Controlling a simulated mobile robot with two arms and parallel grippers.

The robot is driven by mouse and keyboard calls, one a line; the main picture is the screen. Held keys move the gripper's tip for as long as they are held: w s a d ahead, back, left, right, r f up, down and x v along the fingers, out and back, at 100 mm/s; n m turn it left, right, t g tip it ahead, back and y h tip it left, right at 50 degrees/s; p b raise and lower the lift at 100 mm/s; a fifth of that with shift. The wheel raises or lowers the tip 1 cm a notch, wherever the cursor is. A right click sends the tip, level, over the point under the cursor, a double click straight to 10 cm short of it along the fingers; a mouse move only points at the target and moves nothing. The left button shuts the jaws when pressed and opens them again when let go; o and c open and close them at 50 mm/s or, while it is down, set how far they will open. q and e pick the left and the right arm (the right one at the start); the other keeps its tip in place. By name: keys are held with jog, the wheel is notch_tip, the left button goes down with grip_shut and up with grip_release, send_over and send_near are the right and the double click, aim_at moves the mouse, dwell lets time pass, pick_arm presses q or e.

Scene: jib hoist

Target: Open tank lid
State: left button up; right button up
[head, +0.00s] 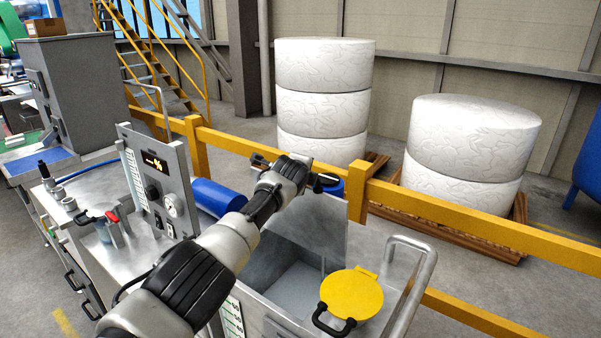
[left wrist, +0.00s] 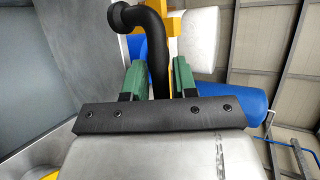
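The grey tank lid (head: 312,226) stands raised, roughly upright, at the back of the tank (head: 262,310). The tank's opening shows in front of it, with the grey inside (head: 297,281) visible. My left arm reaches across from the lower left. My left gripper (head: 317,184) is at the lid's top edge, partly hidden by its own wrist. In the left wrist view its green fingers (left wrist: 158,78) lie close on both sides of the black lid handle (left wrist: 155,45), shut on it. The lid's grey face (left wrist: 55,70) fills the left there. My right gripper is not in view.
A round yellow cover (head: 352,292) with a black handle lies right of the opening, beside a metal rail (head: 412,285). A control panel (head: 160,185) stands left. A yellow guard rail (head: 460,218) runs behind, with white rolls (head: 470,135) on pallets beyond.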

pick_arm(q)
jog(key=shift+o, duration=1)
jog(key=shift+w, duration=0.1)
jog(key=shift+s+a+r, duration=0.1)
jog(key=shift+s+r, duration=0.15)
jog(key=shift+s+r+p, duration=0.2)
jog(key=shift+s+p, duration=0.1)
jog(key=shift+s, duration=0.05)
jog(key=b+v, duration=0.1)
jog(key=v, duration=0.8)
jog(key=shift+s+b, duration=0.2)
jog(key=shift+b, duration=0.1)
jog(key=shift+s+f, duration=0.1)
